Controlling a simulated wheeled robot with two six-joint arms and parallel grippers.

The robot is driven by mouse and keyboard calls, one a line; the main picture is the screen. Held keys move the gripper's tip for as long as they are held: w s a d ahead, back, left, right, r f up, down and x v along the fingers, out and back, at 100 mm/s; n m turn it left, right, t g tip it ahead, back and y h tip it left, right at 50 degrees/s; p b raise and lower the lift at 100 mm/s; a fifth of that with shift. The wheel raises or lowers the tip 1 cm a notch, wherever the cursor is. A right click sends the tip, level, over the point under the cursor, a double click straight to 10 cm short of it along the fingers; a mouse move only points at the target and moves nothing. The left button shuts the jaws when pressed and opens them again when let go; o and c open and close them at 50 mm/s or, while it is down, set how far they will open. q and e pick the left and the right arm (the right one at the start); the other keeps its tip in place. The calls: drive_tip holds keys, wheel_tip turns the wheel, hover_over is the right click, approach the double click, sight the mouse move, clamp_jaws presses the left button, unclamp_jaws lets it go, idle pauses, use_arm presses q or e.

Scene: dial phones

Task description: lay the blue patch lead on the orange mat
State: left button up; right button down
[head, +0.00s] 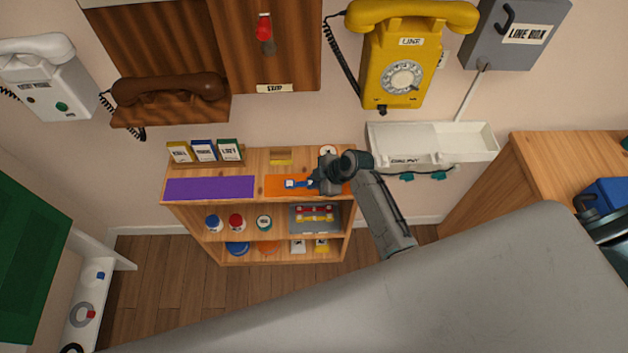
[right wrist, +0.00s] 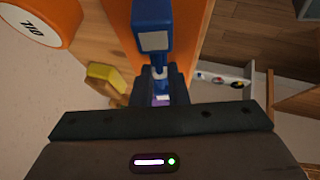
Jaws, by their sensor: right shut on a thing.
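The blue patch lead (head: 297,183) is held by my right gripper (head: 318,180) over the orange mat (head: 272,191) on top of the small wooden shelf. The gripper is shut on it. In the right wrist view, the blue lead (right wrist: 153,25) sticks out beyond the jaws, its broad end towards the top. I cannot tell whether the lead touches the mat. The gripper and wrist hide part of the mat's right side. My left gripper is not in view.
A purple mat (head: 210,188) lies bare at left on the same shelf top. Labelled boxes (head: 204,151) and a yellow block (head: 281,157) stand behind the mats. A white tray (head: 480,142) is on the wall at right, and a yellow phone (head: 401,60) hangs above.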

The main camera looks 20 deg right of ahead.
drive_tip(key=c, duration=1.3)
unclamp_jaws()
drive_tip(key=shift+c, duration=0.2)
drive_tip(key=shift+s, duration=0.1)
drive_tip(key=b+v, duration=0.2)
drive_tip(key=v, duration=0.8)
drive_tip(key=shift+d+r, duration=0.25)
drive_tip(key=shift+r, duration=0.1)
